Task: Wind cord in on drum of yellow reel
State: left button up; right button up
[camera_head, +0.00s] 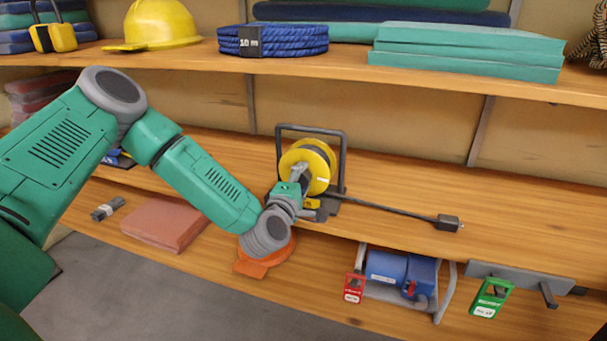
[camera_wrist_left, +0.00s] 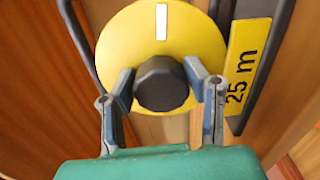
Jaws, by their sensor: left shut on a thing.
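The yellow reel (camera_head: 318,160) stands in a dark frame on the middle shelf in the head view. A dark cord lies straight along the shelf from the reel to a black plug (camera_head: 448,223) at the right. My left gripper (camera_head: 301,173) is at the front face of the reel. In the left wrist view, the yellow reel disc (camera_wrist_left: 130,45) has a white mark near its top. My left gripper (camera_wrist_left: 164,86) is shut on a dark knob (camera_wrist_left: 162,84) on that disc, one finger on each side. The right gripper is not in view.
A yellow 25 m label (camera_wrist_left: 249,62) is beside the disc. Above, the top shelf holds a yellow helmet (camera_head: 161,24), a blue rope coil (camera_head: 290,40) and green mats (camera_head: 465,58). Below are an orange object (camera_head: 265,262) and a blue machine (camera_head: 400,272). The shelf beyond the plug is clear.

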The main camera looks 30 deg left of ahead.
pick_arm(q)
jog(key=m+p, duration=0.2)
jog(key=m, duration=0.2)
jog(key=shift+a+f+m, duration=0.1)
jog(key=shift+a+m, duration=0.05)
jog(key=shift+m, duration=0.15)
jog(key=m+p, duration=0.1)
jog(key=m, duration=0.1)
jog(key=shift+m, duration=0.4)
jog(key=m+p, duration=0.1)
jog(key=m, duration=0.2)
jog(key=shift+m, duration=0.3)
jog(key=m+p, duration=0.1)
jog(key=m, duration=0.2)
jog(key=shift+a+m, duration=0.1)
jog(key=shift+m, duration=0.2)
jog(key=m+p, duration=0.1)
jog(key=m, duration=0.2)
jog(key=shift+m, duration=0.3)
jog(key=shift+a+m+p, duration=0.1)
jog(key=shift+m+p, duration=0.4)
jog(key=shift+m, duration=1.4)
